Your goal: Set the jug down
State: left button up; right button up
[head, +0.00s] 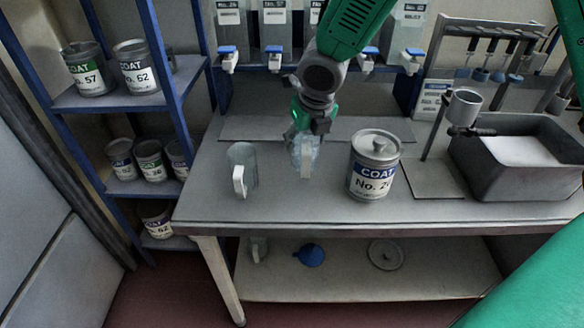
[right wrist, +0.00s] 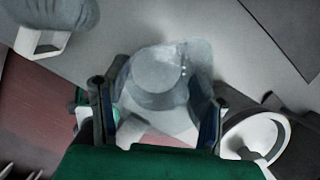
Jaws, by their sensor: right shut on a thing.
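A clear jug with a white handle (head: 306,160) is in my right gripper (head: 309,134), over the middle of the grey bench. The gripper is above it and shut on it. In the right wrist view the clear jug (right wrist: 160,78) sits between the two fingers (right wrist: 156,112). The jug looks upright and low over the bench top; I cannot tell whether its base touches. A second clear jug with a white handle (head: 242,170) stands on the bench to the left. My left gripper is not in view.
A lidded can marked COAT (head: 374,170) stands close to the right of the held jug. A grey basin (head: 478,170) and a stand with a cup (head: 464,106) are farther right. Dispensers with blue taps (head: 228,55) line the back. The bench (head: 290,208) is bare in front.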

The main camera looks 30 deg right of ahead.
aim_at(309, 142)
jog(key=f, duration=0.1)
jog(key=a+f, duration=0.1)
jog(key=f, duration=0.1)
jog(key=shift+f, duration=0.15)
jog(key=f, duration=0.1)
jog(key=f+b, duration=0.1)
jog(key=f, duration=0.1)
jog(key=shift+d, duration=0.3)
jog(key=shift+f, duration=0.25)
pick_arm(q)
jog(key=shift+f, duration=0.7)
pick_arm(e)
jog(key=shift+d, duration=0.1)
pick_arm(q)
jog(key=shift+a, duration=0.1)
pick_arm(e)
jog(key=o, duration=1.6)
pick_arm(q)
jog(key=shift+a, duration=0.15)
pick_arm(e)
jog(key=shift+o, duration=0.2)
jog(key=shift+a, duration=0.2)
jog(key=shift+r, duration=0.1)
pick_arm(q)
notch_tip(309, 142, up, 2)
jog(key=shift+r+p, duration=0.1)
jog(key=shift+p, duration=1)
pick_arm(e)
jog(key=v, duration=1.2)
